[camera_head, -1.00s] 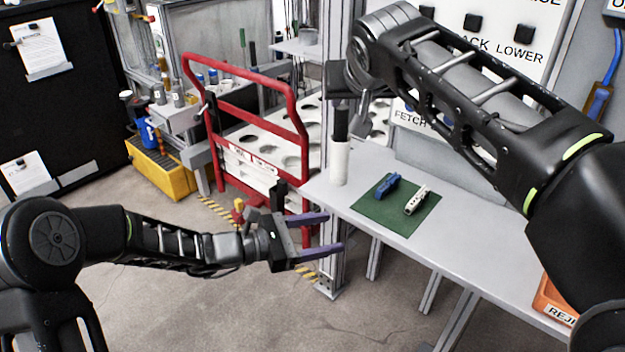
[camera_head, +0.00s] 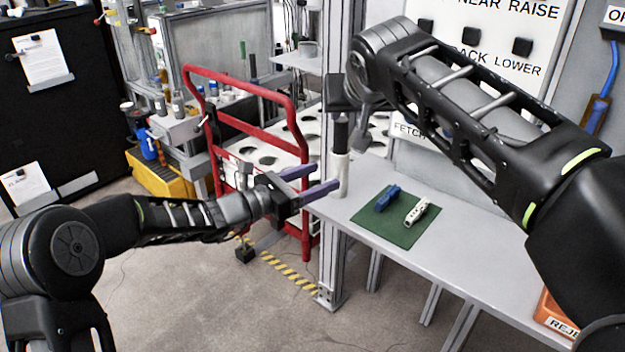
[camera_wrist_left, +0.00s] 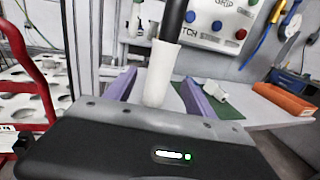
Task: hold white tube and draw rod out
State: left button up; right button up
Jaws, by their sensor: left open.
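A green mat (camera_head: 385,228) with a blue part (camera_head: 388,198) and a white part (camera_head: 416,211) lies right of the tube. A red frame (camera_head: 298,140) stands left of the post (camera_head: 330,240). An orange bin (camera_head: 553,315) is at the table's right end.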

aim_at(332, 172)
pick_arm(q)
jog(key=x, duration=0.6)
jog(key=shift+w+d, duration=0.2)
jog(key=shift+d, duration=0.05)
grip_shut()
pick_arm(e)
jog(key=shift+o, duration=0.4)
jog(key=o, duration=0.3)
jog(key=shift+a+f, duration=0.3)
jog(key=shift+a, duration=0.05)
jog(key=w+a+f+n+t+y, duration=0.1)
jog(key=a+f+n+t+y, duration=0.15)
jog(key=a+f+y, duration=0.4)
jog(key=d+f+m+t+h, duration=0.2)
jog(key=d+f+t+h, duration=0.3)
jog(key=d, duration=0.2)
jog(key=shift+s+d, duration=0.15)
jog(key=shift+s, duration=0.2)
